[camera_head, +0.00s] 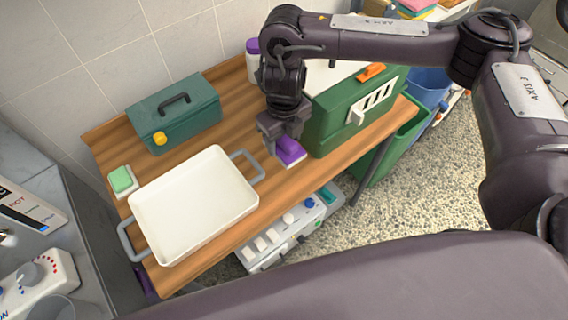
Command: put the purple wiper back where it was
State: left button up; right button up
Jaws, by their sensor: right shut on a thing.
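The purple wiper (291,152) is a small block with a purple top and a paler base. It is at the wooden table (185,167), between the white tray and the green carrier; I cannot tell whether its base touches the wood. My right gripper (283,143) points down and is shut on the wiper, partly hiding it. My left gripper is not in view.
A white tray (190,205) with grey handles is left of the wiper. A green carrier (335,120) stands close on its right. A green toolbox (175,115), a green sponge (121,179) and a purple-capped bottle (253,62) are also on the table.

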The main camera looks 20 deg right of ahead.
notch_tip(320, 180, down, 8)
jog(key=shift+f+b, duration=0.15)
jog(key=shift+b, duration=0.35)
notch_tip(320, 180, down, 3)
jog(key=shift+b, duration=0.45)
jog(key=shift+f, duration=0.45)
jog(key=shift+c, duration=0.5)
jog(key=o, duration=1)
notch_tip(320, 180, up, 12)
jog(key=shift+r+p, duration=0.1)
jog(key=shift+p, duration=0.55)
